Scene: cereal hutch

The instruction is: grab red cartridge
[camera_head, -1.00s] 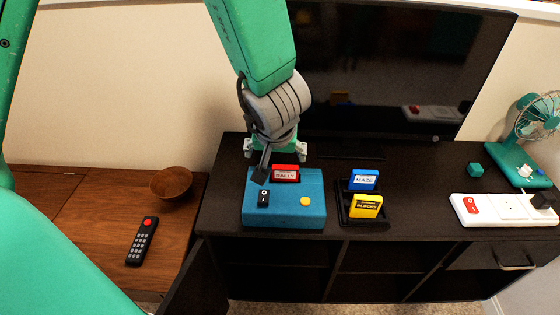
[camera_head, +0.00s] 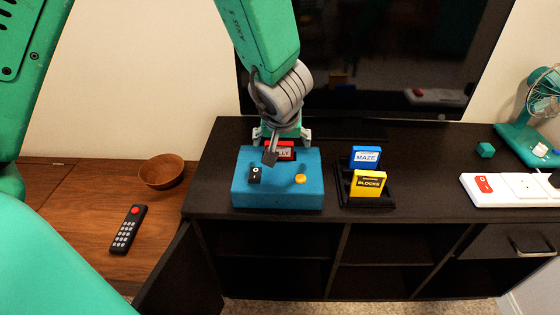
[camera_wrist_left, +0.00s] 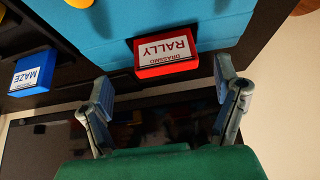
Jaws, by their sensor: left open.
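The red cartridge (camera_head: 284,152), labelled RALLY, stands in the back part of the blue console (camera_head: 300,195) on the dark cabinet. My left gripper (camera_head: 282,135) is over the back of the console, partly covering the cartridge in the head view. In the left wrist view the red cartridge (camera_wrist_left: 165,54) lies ahead of and between the two fingertips of my left gripper (camera_wrist_left: 163,88). The fingers are spread wide, with a gap on both sides of the cartridge and nothing held. My right gripper is not in view.
A black holder (camera_head: 378,202) right of the console carries a blue MAZE cartridge (camera_head: 366,157) and a yellow BLOCKS cartridge (camera_head: 368,183). A television (camera_head: 400,60) stands close behind. A white power strip (camera_head: 515,187) and fan (camera_head: 540,110) are at right; a bowl (camera_head: 161,171) and remote (camera_head: 128,229) at left.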

